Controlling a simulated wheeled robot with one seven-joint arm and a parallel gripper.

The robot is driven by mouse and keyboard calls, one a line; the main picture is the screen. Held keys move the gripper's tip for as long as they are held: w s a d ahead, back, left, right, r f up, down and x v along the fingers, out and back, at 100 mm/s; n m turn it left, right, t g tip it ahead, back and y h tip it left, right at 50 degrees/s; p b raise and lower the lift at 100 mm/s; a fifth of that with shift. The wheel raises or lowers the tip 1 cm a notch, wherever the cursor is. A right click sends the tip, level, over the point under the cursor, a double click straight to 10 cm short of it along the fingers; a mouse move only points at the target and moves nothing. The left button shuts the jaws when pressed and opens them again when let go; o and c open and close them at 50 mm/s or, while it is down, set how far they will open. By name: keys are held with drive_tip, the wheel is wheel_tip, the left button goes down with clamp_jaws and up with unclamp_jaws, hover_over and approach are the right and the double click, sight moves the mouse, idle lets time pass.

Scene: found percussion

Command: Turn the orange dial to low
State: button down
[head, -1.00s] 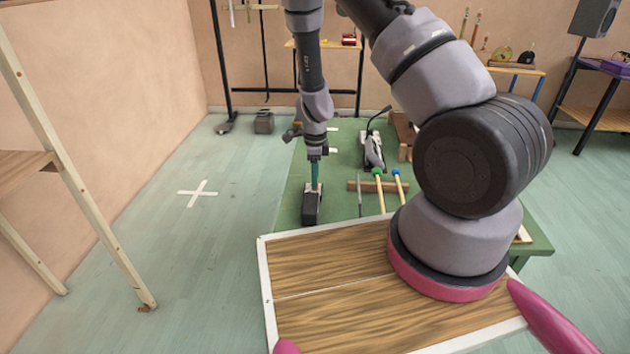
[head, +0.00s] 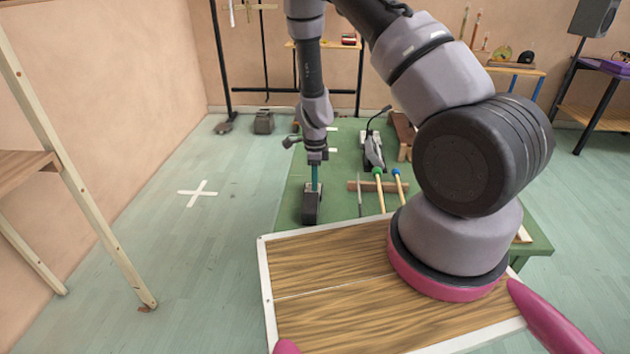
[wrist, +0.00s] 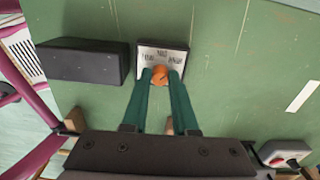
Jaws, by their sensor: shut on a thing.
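The orange dial (wrist: 160,74) sits on a small pale label plate (wrist: 148,59) with a dark border, seen in the wrist view. Small dark words run along the plate, too blurred to read surely. My gripper (wrist: 160,80) has its two teal fingers on either side of the dial and is shut on it. The fingers hide the dial's sides, and its pointer setting cannot be told. In the head view my gripper (head: 315,185) points straight down at a small black box (head: 311,208) on the green table. The dial itself is hidden there.
A dark block (wrist: 82,62) lies left of the plate in the wrist view. Bare table lies between.

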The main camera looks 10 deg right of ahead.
drive_tip(key=n, duration=0.8)
drive_tip(key=shift+n, duration=0.3)
drive_tip(key=n, duration=0.4)
drive_tip(key=shift+n, duration=0.3)
drive_tip(key=n, duration=0.4)
drive_tip(key=shift+n, duration=0.3)
drive_tip(key=c, duration=0.7)
unclamp_jaws()
